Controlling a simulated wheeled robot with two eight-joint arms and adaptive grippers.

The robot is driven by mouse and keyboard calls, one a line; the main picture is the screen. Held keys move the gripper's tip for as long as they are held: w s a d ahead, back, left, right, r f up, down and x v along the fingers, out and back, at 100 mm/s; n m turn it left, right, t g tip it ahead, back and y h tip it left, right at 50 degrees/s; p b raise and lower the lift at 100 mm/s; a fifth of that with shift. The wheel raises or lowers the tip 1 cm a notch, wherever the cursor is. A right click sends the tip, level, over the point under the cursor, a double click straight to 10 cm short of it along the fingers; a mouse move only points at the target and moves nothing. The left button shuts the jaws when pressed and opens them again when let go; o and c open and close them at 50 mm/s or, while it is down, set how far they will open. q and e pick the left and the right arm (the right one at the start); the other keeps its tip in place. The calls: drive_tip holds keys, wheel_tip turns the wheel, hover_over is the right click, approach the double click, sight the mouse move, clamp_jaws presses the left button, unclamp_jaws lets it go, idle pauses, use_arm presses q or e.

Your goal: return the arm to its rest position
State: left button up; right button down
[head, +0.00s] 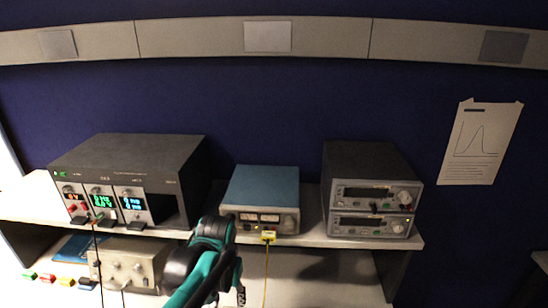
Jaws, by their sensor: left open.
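My left arm, teal and black (205,262), rises from the bottom edge left of centre and bends in front of the shelf. My left gripper (240,294) is low in the head view, below the bend and near the bottom edge. It is small and dark, and partly merged with the arm behind it. It is open, and I see nothing held in it. My right gripper is not in view.
A shelf (310,240) carries a grey rack unit (130,150), a blue-topped instrument (262,187) with a yellow plug (268,236) and cable, and two stacked instruments (370,195). Below left are a beige box (130,264) and several coloured plugs (47,278).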

use_arm(q)
drive_tip(key=s+a+f+n+t+b, duration=0.1)
drive_tip(key=s+a+f+t+b, duration=0.3)
drive_tip(key=s, duration=0.5)
drive_tip(key=t, duration=0.2)
drive_tip(key=shift+s+a+f+n+t+b, duration=0.2)
drive_tip(key=shift+s+f+n+t+b, duration=0.1)
drive_tip(key=shift+f, duration=0.1)
drive_tip(key=shift+w, duration=0.1)
idle(1.6)
